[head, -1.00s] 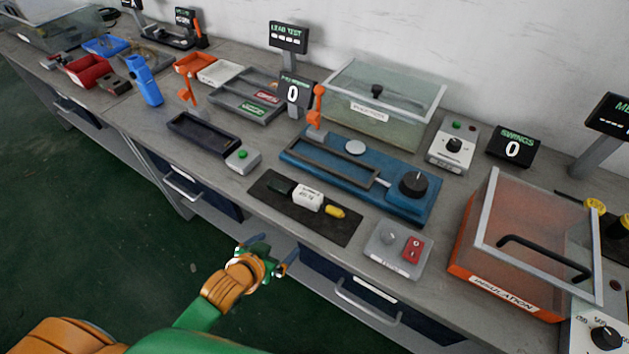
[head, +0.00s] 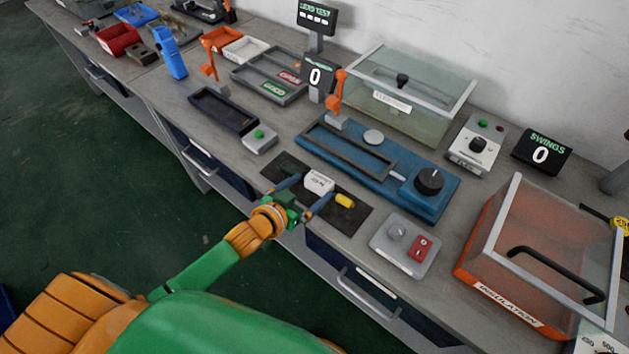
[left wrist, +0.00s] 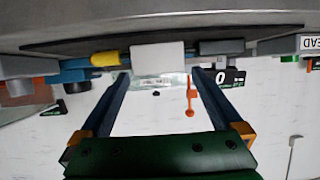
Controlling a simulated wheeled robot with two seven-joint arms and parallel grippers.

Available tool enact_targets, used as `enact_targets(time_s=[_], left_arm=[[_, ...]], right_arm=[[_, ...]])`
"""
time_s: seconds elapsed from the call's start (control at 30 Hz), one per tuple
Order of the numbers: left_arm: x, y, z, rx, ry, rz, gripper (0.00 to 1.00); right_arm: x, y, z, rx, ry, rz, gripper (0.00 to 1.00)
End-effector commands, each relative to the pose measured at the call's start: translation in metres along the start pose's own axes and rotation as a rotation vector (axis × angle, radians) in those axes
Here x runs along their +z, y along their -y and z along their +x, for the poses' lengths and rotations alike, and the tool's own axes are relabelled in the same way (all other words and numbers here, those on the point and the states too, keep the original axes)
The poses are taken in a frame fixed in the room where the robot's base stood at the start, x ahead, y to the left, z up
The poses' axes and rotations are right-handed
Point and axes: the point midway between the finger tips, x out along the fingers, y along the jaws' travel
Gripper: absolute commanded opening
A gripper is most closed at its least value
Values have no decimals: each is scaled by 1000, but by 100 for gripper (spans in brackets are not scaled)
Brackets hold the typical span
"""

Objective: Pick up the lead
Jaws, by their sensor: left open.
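The lead lies on a dark mat (head: 352,220) at the bench's front edge. It shows as a white labelled block (head: 319,184) with a yellow end (head: 345,201) on its right; its dark end is mostly hidden behind my gripper in the head view. My left gripper (head: 306,193) is open and empty, its fingers pointing at the lead from the front. In the left wrist view, upside down, the white block (left wrist: 157,58) lies just beyond and between the fingertips (left wrist: 160,76), apart from them as far as I can tell. My right gripper is not in view.
Behind the mat stands a blue fixture (head: 430,205) with a black knob. A grey switch box (head: 405,246) with a red switch is right of the mat, and an orange-sided insulation box (head: 500,285) further right. A small green-button box (head: 260,139) is to the left.

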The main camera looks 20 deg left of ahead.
Motion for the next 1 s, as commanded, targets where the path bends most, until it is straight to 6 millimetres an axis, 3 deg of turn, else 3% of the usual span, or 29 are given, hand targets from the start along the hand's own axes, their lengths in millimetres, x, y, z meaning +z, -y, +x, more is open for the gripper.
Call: enact_targets(time_s=[0.2, 0.47, 0.73, 1.0], left_arm=[[2, -2, 40, 0, 1, -1, 100], [1, -2, 45, 0, 2, 0, 100], [1, -2, 45, 0, 2, 0, 30], [-1, -2, 44, 0, 1, 0, 29]], right_arm=[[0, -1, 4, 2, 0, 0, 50], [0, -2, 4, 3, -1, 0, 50], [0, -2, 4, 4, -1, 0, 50], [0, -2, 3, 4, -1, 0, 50]])
